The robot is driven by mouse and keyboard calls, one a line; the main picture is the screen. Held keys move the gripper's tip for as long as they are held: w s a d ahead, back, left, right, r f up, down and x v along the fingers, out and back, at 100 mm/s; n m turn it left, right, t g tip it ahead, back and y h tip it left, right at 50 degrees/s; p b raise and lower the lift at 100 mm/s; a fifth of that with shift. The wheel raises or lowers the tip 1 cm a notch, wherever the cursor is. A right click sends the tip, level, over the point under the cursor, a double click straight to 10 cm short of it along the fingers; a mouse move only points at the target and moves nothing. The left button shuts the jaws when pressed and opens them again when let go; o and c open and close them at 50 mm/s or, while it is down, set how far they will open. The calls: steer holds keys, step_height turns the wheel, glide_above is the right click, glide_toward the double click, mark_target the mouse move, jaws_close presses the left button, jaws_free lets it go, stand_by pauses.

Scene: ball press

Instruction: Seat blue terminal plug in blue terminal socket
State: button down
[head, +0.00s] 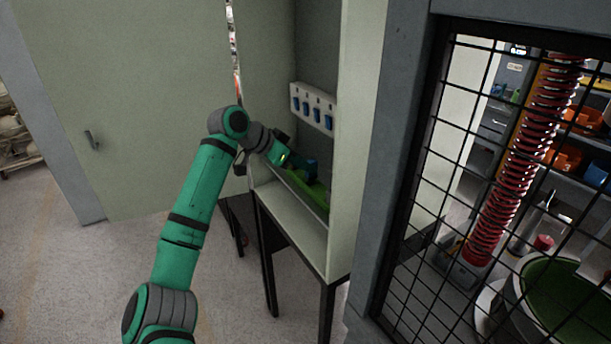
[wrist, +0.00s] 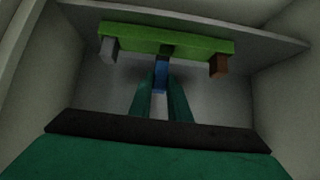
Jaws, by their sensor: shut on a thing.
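The blue terminal plug (wrist: 161,76) is between the two green fingers of my gripper (wrist: 163,88) in the wrist view, and the gripper is shut on it. Its far end meets or overlaps a dark opening (wrist: 167,50) in the middle of a green bar (wrist: 205,45). I cannot tell whether it is inside. No blue socket can be made out there. A grey block (wrist: 110,50) and a brown block (wrist: 219,66) sit at the bar's left and right ends. In the head view my gripper (head: 284,160) is inside the cabinet by the green bar (head: 318,195), near a blue piece (head: 311,167).
The cabinet (head: 305,230) has close walls and a low front lip. A white strip (head: 313,107) with several blue pieces is on its back wall above my gripper. A black mesh panel (head: 440,150) stands to the right.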

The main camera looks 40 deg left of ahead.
mark_target(306, 178)
steer(key=shift+w+a+f, duration=0.1)
steer(key=shift+w+f, duration=0.1)
steer(key=shift+f, duration=0.55)
steer(key=shift+w+a+f, duration=0.1)
steer(key=shift+w+f, duration=0.05)
steer(key=shift+f, duration=0.55)
steer(key=shift+w+f, duration=0.2)
steer(key=shift+f, duration=0.55)
steer(key=shift+f, duration=0.1)
steer(key=c, duration=1.7)
jaws_free()
steer(key=shift+o, duration=0.2)
steer(key=shift+s+r, duration=0.1)
steer(key=shift+r, duration=0.1)
steer(key=v, duration=1.1)
steer(key=shift+s+r, duration=0.2)
steer(key=shift+s, duration=0.15)
steer(key=shift+a, duration=0.1)
